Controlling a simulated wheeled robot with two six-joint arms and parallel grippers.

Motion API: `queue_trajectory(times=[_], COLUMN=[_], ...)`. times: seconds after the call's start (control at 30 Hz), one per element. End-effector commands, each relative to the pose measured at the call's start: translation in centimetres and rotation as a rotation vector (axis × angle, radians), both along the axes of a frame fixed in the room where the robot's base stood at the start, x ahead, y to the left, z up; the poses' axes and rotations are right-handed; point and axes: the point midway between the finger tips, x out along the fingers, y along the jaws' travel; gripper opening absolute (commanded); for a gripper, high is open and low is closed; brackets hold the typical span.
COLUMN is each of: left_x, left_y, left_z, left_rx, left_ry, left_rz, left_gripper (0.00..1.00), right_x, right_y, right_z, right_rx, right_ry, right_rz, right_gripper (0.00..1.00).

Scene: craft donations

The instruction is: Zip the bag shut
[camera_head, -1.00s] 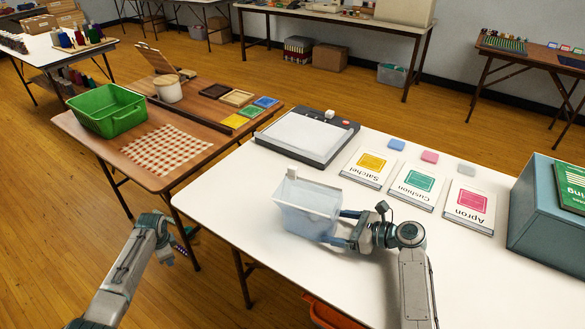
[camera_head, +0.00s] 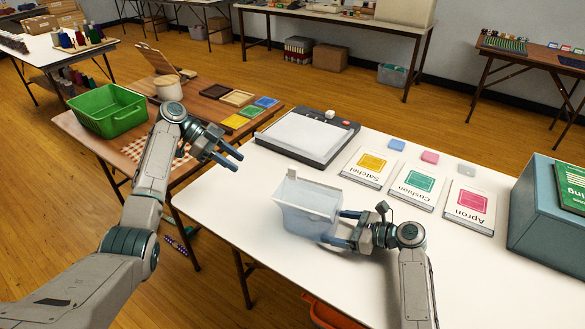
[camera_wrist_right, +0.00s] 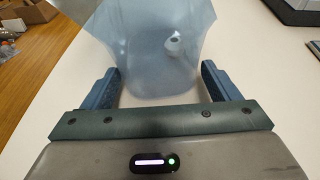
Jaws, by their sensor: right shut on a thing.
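A translucent pale blue bag (camera_head: 308,208) stands upright on the white table near its left front part. My right gripper (camera_head: 341,227) is shut on the bag's lower right side; in the right wrist view the bag (camera_wrist_right: 160,60) lies between the two fingers. A small pale spot shows on or in the bag there. My left gripper (camera_head: 234,163) is open and empty, left of the bag and apart from it, its fingers pointing right.
Behind the bag lies a dark-framed pad (camera_head: 305,138). Labelled cards, Satchel (camera_head: 369,166), Cushion (camera_head: 413,185) and Apron (camera_head: 468,206), lie to the right, near a teal box (camera_head: 545,225). A brown table with a green bin (camera_head: 108,112) stands left.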

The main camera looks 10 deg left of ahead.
Motion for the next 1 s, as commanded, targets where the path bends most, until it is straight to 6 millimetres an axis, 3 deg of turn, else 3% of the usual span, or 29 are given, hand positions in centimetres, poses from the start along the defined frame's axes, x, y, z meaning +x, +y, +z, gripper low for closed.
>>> queue_trajectory(times=[0.03,0.1,0.3,0.47,0.8,1.0], left_x=[-0.1,-0.5,-1.3,-1.7,-2.9,-3.4], left_y=[-2.1,-4.1,-6.9,-8.4,-14.4,-16.8], left_z=[1.8,3.7,6.7,6.4,3.8,2.7], left_rx=[-0.067,-0.14,-0.248,-0.258,-0.256,-0.255], left_ry=[-0.008,-0.013,-0.022,-0.02,-0.017,-0.017], left_rz=[-0.052,-0.111,-0.208,-0.225,-0.227,-0.225], left_gripper=[0.35,0.35,0.35,0.35,0.35,0.35], right_x=[0.0,0.0,0.0,0.0,0.0,0.0], right_y=[0.0,0.0,0.0,0.0,0.0,0.0], right_z=[-0.1,-0.1,-0.1,-0.1,0.0,0.0], right_rx=[-0.001,-0.001,-0.001,-0.001,-0.001,0.0], right_ry=[0.0,0.0,0.001,0.001,0.0,0.0], right_rz=[0.0,0.0,0.0,0.0,0.0,0.0], right_gripper=[0.69,0.69,0.69,0.69,0.69,0.69])
